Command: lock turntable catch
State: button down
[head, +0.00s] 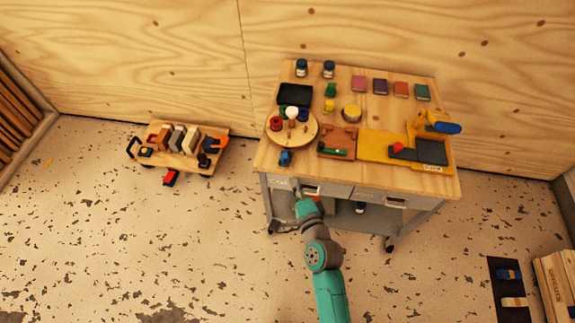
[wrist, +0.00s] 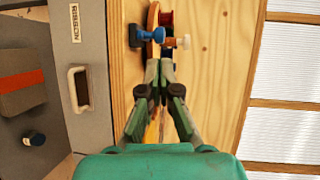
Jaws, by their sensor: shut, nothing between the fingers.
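The round wooden turntable (head: 309,134) sits at the left of the wheeled workbench and carries small rolls around a white-topped post (head: 292,112). A blue catch (head: 285,158) stands at its front edge; in the wrist view the blue catch (wrist: 138,36) is just beyond and left of my fingertips. A red roll (wrist: 166,20) and the white knob (wrist: 183,42) show beside it. My gripper (wrist: 159,64) is shut and empty, pointing toward the catch. In the head view my gripper (head: 298,190) is at the bench's front edge. Contact with the catch cannot be told.
The bench top (head: 268,158) also holds a black tray (head: 295,94), a brown board (head: 337,136), a yellow mat (head: 376,147) and several coloured blocks. Drawers with handles (wrist: 80,90) line the front. A low wooden cart (head: 203,164) stands on the floor at left.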

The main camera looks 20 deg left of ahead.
aim_at(285, 160)
jog(key=x, duration=0.7)
jog(key=shift+w+a+f, duration=0.1)
jog(key=shift+w+a, duration=0.15)
jog(key=shift+w+a, duration=0.15)
jog(key=shift+w, duration=0.45)
jog(key=shift+w+a, duration=0.15)
jog(key=shift+w, duration=0.45)
